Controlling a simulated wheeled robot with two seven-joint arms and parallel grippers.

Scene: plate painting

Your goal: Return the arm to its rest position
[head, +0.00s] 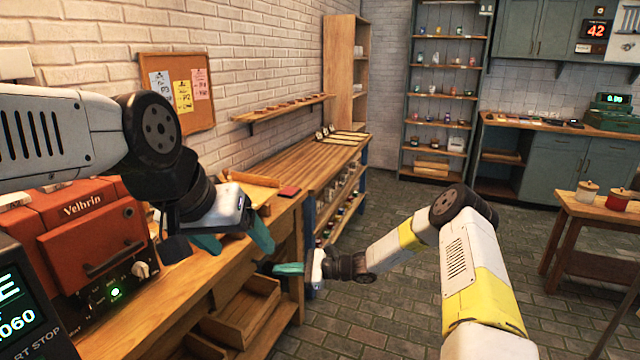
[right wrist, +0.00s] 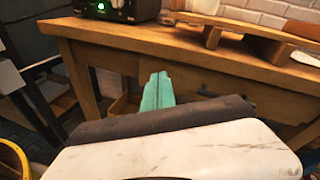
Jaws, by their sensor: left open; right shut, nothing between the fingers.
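My left gripper (head: 235,241) is above the wooden workbench at the left of the head view, its teal fingers spread apart and pointing down. No object shows between them. My right arm, white with yellow bands, comes up from the lower right and bends back toward the bench. My right gripper (head: 288,268) is at the bench's right end, low beside it, its teal fingers together and empty. In the right wrist view the closed fingers (right wrist: 157,92) point toward the wooden bench front (right wrist: 190,75). I cannot tell whether they touch the bench.
An open wooden drawer or tray (head: 245,312) is below the bench top. A long slatted table (head: 300,160) runs behind. Brick floor (head: 400,310) is free around my right arm.

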